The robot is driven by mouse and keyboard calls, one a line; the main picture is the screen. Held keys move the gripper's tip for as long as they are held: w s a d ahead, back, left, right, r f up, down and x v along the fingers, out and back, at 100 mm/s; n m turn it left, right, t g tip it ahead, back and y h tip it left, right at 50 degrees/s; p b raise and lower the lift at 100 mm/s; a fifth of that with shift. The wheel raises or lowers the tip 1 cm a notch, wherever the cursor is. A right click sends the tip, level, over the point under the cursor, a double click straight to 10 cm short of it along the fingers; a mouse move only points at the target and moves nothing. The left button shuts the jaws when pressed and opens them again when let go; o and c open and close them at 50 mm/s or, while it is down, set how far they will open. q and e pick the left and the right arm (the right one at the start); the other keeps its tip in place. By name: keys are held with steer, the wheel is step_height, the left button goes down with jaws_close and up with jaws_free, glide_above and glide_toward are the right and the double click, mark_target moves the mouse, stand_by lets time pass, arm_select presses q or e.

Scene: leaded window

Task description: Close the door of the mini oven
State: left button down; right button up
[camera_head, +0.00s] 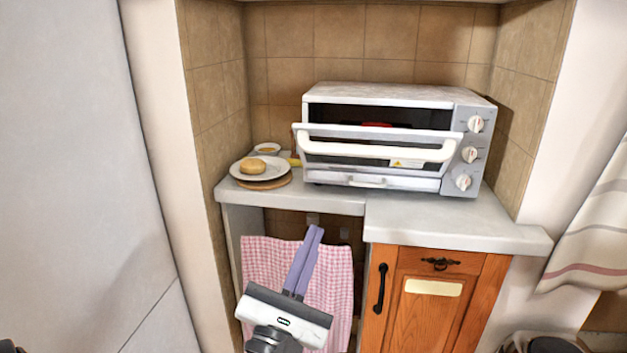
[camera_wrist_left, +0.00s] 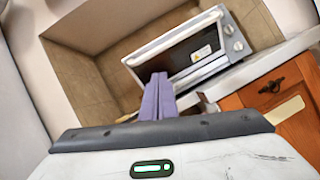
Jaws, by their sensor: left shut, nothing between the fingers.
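The mini oven (camera_head: 390,95) is a silver box with knobs on its right, standing on the counter. Its door (camera_head: 340,164) looks partly open, hinged at the bottom and tilted outward, with a dark gap above its top edge. A white bar handle (camera_head: 375,151) runs across the door. The oven also shows in the left wrist view (camera_wrist_left: 236,45), with its handle (camera_wrist_left: 172,38) beyond my fingers. My left gripper (camera_head: 314,232) has its purple fingers together and empty, below and in front of the counter edge, apart from the door. My right gripper is not in view.
A plate (camera_head: 273,172) with a bun (camera_head: 253,166) and a small bowl (camera_head: 267,148) are left of the oven. The counter (camera_head: 440,222) is clear in front of the oven. A pink checked cloth (camera_head: 330,270) hangs behind my left gripper, beside a wooden cabinet (camera_head: 425,315).

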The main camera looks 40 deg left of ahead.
arm_select(q)
steer(key=a+r+n+g+y, duration=0.1)
steer(key=a+r+n+y, duration=0.1)
steer(key=a+n+y, duration=0.3)
steer(key=n+p, duration=0.2)
steer(key=p, duration=0.3)
glide_toward(308, 149)
steer(key=shift+g+h, duration=0.3)
steer(key=shift+h, duration=0.1)
steer(key=x, duration=0.5)
steer(key=shift+a+r, duration=0.2)
steer(key=shift+r, duration=0.3)
steer(key=shift+w+a+r, duration=0.1)
steer(key=shift+w+a, duration=0.05)
steer(key=shift+w, duration=0.15)
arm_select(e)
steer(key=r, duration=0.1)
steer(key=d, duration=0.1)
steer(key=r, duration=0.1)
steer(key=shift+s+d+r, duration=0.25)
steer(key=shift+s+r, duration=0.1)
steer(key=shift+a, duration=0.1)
